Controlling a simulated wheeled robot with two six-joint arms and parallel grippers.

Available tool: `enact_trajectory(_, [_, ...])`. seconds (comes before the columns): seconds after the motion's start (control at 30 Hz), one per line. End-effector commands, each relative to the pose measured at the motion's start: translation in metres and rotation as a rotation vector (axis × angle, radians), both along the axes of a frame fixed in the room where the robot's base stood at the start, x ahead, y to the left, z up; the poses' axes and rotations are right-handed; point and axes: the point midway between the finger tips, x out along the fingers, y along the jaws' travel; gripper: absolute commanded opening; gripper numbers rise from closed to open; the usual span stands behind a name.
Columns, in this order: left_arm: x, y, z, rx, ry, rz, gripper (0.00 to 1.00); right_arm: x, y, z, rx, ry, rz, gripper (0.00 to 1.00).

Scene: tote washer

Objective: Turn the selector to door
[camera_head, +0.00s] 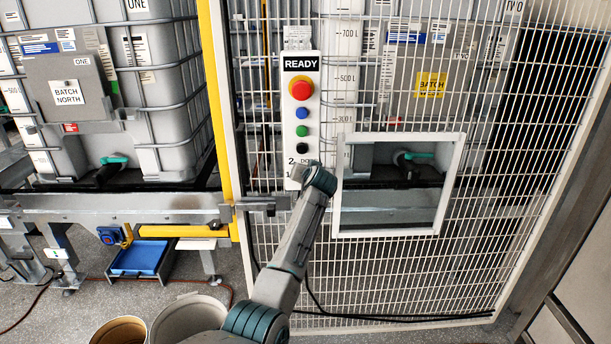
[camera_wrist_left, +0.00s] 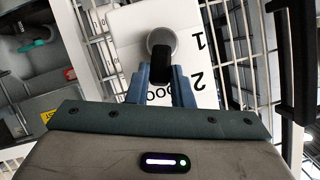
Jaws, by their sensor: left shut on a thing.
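The white control panel (camera_head: 301,137) hangs on the mesh fence, with a READY sign at its top. The selector (camera_wrist_left: 161,62) is a black handle on a round grey collar at the panel's lower end. My left gripper (camera_wrist_left: 161,84) is shut on the selector's handle, with one blue finger on each side. In the wrist view, marks "1" and "2" show to the right of it, and part of a word reading "DOO" lies behind the fingers. In the head view, my left gripper (camera_head: 309,176) covers the selector. My right gripper is not in view.
A red emergency button (camera_head: 301,88) and blue, green and black buttons sit above on the panel. A white-framed opening (camera_head: 437,187) in the fence is close to the right. A yellow post (camera_head: 216,100) stands left. Tubs (camera_head: 186,315) stand on the floor below.

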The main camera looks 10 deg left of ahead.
Motion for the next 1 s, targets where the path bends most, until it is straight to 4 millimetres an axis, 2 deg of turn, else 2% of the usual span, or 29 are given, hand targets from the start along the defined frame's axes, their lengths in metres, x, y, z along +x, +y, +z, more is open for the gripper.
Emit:
enact_trajectory(0.4, [0.0000,-0.0003,-0.0006,0.010,0.004,-0.001,0.00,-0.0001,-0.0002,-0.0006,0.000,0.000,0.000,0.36])
enact_trajectory(0.43, [0.0000,-0.0002,-0.0006,0.010,0.004,-0.001,0.22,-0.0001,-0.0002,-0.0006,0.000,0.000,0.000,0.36])
enact_trajectory(0.53, [0.0000,-0.0002,-0.0005,0.009,0.004,0.000,0.41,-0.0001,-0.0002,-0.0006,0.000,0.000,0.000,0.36])
enact_trajectory(0.87, [-0.0010,-0.0011,-0.0003,0.008,0.003,-0.001,0.42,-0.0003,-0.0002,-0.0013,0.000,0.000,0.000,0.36])
enact_trajectory(1.0, [-0.0088,-0.0055,0.0013,0.007,0.002,-0.001,0.42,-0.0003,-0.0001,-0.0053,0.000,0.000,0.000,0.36])
